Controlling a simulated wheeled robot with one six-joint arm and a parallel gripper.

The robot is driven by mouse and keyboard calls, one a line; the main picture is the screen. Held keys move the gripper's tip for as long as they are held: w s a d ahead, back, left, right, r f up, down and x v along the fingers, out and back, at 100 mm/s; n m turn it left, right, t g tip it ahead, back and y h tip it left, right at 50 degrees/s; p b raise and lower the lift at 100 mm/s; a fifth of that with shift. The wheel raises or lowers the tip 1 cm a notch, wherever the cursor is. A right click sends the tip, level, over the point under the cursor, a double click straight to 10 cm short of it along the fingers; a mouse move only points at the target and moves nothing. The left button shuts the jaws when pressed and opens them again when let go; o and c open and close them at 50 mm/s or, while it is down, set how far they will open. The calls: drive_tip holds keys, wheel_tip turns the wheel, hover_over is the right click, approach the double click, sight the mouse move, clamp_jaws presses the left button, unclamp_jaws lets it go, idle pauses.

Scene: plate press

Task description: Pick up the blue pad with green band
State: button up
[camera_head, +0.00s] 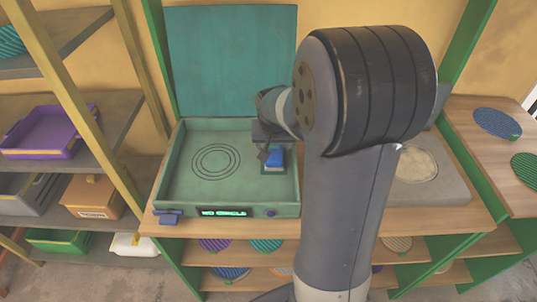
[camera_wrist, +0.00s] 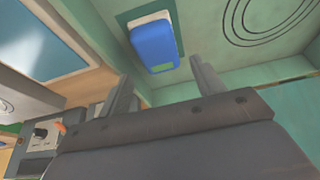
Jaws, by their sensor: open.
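A blue pad (camera_head: 275,155) with a pale part sits on a dark green square at the right side of the press tray. It shows in the wrist view (camera_wrist: 156,47) as a blue block with a white section at its far end and a tiny green mark near its close end. My gripper (camera_wrist: 160,72) is open, and its two fingers point toward the pad from either side of its near end. Nothing is between the fingers that I can see as gripped. In the head view my gripper (camera_head: 265,142) is dark and partly hides the pad.
The green press tray (camera_head: 180,190) has circle marks, a raised teal lid (camera_head: 232,60) behind and a display reading "NO CIRCLE" (camera_head: 224,212). A blue round plate (camera_head: 497,122) lies on the right shelf. A purple tray (camera_head: 45,132) stands on the left shelves.

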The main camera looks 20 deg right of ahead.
sight(274, 153)
drive_tip(key=shift+w+f, duration=0.35)
drive_tip(key=shift+f, duration=0.15)
drive_tip(key=shift+d+f, duration=0.1)
drive_tip(key=shift+f, duration=0.55)
drive_tip(key=shift+p+x, duration=0.4)
drive_tip(key=shift+x, duration=1.85)
drive_tip(key=shift+d, duration=0.1)
drive_tip(key=c, duration=0.7)
